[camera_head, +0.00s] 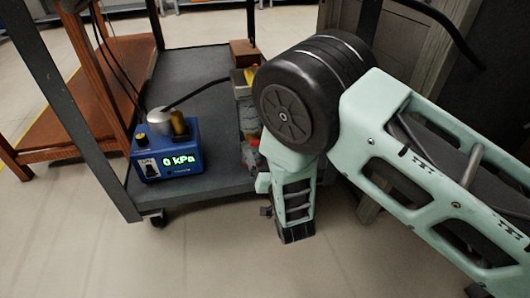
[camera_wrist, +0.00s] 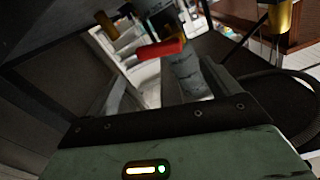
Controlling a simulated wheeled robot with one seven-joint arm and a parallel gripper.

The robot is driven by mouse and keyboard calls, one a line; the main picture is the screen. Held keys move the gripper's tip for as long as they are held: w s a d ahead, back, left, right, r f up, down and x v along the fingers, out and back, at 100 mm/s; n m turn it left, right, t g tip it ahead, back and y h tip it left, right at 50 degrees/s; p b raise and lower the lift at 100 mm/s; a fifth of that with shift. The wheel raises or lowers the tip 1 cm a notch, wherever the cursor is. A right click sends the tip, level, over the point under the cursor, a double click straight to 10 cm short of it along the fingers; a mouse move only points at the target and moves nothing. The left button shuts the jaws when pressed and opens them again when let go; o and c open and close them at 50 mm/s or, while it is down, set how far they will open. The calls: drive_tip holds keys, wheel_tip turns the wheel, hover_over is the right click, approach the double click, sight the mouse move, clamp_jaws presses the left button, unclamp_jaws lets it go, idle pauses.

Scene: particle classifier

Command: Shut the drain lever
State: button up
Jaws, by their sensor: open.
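In the head view my pale green hand hangs by the cart's right end, and the fingertips are hard to make out. My arm and hand hide most of the apparatus there.
A dark grey cart shelf (camera_head: 193,100) carries a blue pressure box (camera_head: 178,160) reading 0 kPa at its front left. Black hoses and cart posts stand close by. An orange-brown bench (camera_head: 85,110) is at left. The floor in front is clear.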

drive_tip(key=shift+b+x, duration=1)
drive_tip(key=shift+x, duration=1.75)
